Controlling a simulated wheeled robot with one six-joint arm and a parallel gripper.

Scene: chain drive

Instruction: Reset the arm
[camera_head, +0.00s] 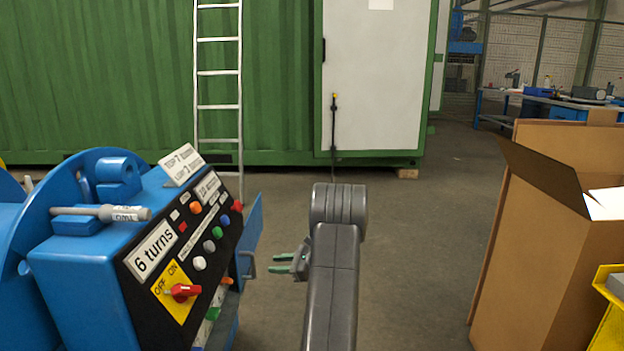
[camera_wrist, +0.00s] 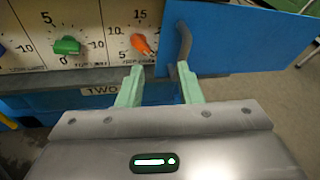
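My gripper (camera_head: 283,263) points left toward the blue machine in the head view, beside the grey bent handle (camera_head: 248,266) of its blue door (camera_head: 252,232). In the wrist view my gripper (camera_wrist: 160,82) has its two green fingers apart, with nothing seen held between them. The handle (camera_wrist: 184,48) shows right by the right fingertip; whether they touch I cannot tell. The blue door (camera_wrist: 235,38) stands open to the right of a dial panel with a green knob (camera_wrist: 67,45) and an orange knob (camera_wrist: 141,44).
The blue machine's control panel (camera_head: 205,235) with a red switch (camera_head: 181,292) is left of my arm. A cardboard box (camera_head: 545,260) stands at the right. A green container (camera_head: 270,90) with a ladder (camera_head: 218,105) is behind. The floor between is clear.

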